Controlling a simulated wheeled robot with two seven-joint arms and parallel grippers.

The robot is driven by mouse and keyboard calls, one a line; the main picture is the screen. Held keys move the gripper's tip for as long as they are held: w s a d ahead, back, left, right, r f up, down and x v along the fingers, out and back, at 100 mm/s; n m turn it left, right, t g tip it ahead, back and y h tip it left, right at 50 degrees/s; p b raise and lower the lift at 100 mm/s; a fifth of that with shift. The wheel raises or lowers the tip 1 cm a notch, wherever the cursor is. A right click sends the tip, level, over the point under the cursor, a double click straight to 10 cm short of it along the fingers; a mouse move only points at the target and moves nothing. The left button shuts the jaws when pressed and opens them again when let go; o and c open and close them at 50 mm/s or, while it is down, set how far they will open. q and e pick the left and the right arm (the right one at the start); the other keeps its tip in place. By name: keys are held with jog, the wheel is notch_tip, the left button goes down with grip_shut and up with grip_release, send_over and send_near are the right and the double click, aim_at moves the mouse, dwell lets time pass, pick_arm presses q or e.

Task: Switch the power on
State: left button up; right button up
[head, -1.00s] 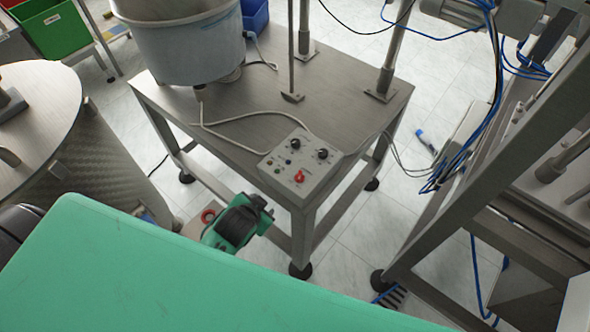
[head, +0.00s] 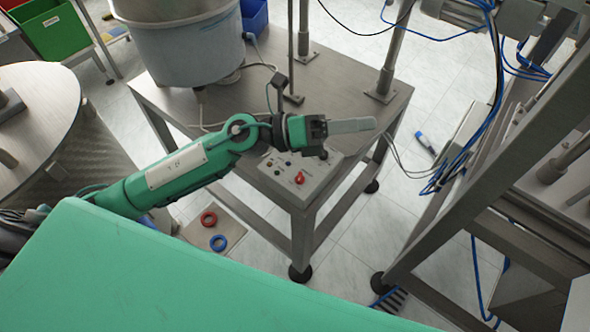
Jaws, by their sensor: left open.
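The control box (head: 312,184) is a light grey panel at the front corner of the steel table. A red knob (head: 299,178) sits near its front edge, with small buttons to the left of it. My left gripper (head: 366,125) is open and empty. It is above the back of the box in the picture, with its grey fingers pointing right. The gripper and wrist hide the box's far part, including its black knobs. My right gripper is not in view.
A large round feeder bowl (head: 190,45) stands on the steel table (head: 345,90), with thin posts beside it. A metal frame with blue cables (head: 497,90) stands at the right. Red (head: 208,218) and blue (head: 219,243) rings lie low left of the table.

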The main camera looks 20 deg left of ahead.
pick_arm(q)
notch_tip(320, 180, down, 6)
jog(key=a+r+m+g+y, duration=0.1)
jog(key=m+g+y, duration=0.3)
jog(key=m, duration=0.2)
jog(key=m+y, duration=0.4)
jog(key=y, duration=0.7)
send_near(298, 176)
jog(key=shift+w+d+f+g+p, duration=0.25)
jog(key=shift+f+p, duration=0.15)
jog(key=shift+w+d+f+g+p, duration=0.25)
jog(key=shift+f+p, duration=0.1)
jog(key=shift+p, duration=0.05)
jog(key=x, duration=0.5)
jog(key=shift+f+p, duration=0.2)
jog(key=shift+p, duration=0.2)
jog(key=shift+f, duration=0.45)
jog(key=c, duration=1)
jog(key=shift+w, duration=0.1)
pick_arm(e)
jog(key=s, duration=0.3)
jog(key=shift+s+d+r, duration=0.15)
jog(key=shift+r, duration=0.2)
